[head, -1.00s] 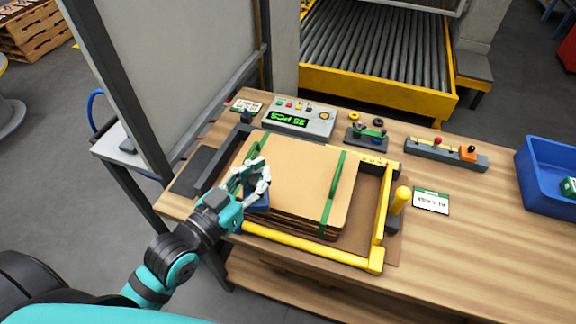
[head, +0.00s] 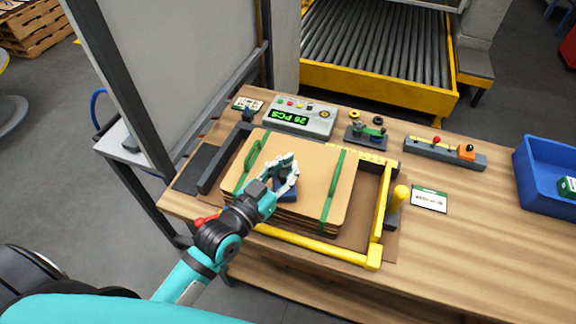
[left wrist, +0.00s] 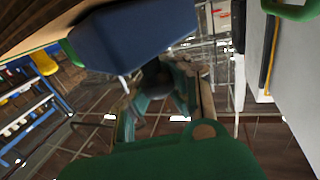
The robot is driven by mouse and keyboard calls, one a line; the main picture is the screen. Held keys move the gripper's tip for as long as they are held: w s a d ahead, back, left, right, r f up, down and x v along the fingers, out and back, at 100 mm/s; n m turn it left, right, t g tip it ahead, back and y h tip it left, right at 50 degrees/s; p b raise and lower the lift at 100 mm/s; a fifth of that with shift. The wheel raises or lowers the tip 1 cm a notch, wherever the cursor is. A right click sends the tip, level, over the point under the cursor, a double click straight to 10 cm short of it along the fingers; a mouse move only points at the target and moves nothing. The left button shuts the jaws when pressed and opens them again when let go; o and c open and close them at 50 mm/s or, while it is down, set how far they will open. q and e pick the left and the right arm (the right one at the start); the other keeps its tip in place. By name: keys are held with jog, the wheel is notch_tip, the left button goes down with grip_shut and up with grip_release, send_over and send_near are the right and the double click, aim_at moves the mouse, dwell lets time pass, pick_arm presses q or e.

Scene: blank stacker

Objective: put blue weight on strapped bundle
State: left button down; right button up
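The strapped bundle (head: 318,190) is a stack of brown cardboard sheets with two green straps, lying in a yellow and dark frame on the table. My left gripper (head: 287,172) is over the bundle's near middle part, between the straps. It is closed around the upper part of the blue weight (head: 286,191), which is partly hidden by the fingers. I cannot tell whether the weight touches the top sheet. In the left wrist view the blue weight (left wrist: 135,32) is large at the top, with the fingers (left wrist: 165,88) around its dark knob. My right gripper is not in view.
The yellow bar (head: 320,246) and yellow post (head: 400,198) edge the bundle. A blue bin (head: 545,180) is at the right. The front right table (head: 470,240) is clear.

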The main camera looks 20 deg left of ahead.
pick_arm(q)
jog(key=c, duration=1.4)
grip_release()
jog(key=shift+o, duration=0.2)
jog(key=shift+s, duration=0.1)
jog(key=b+v, duration=0.2)
jog(key=v, duration=1)
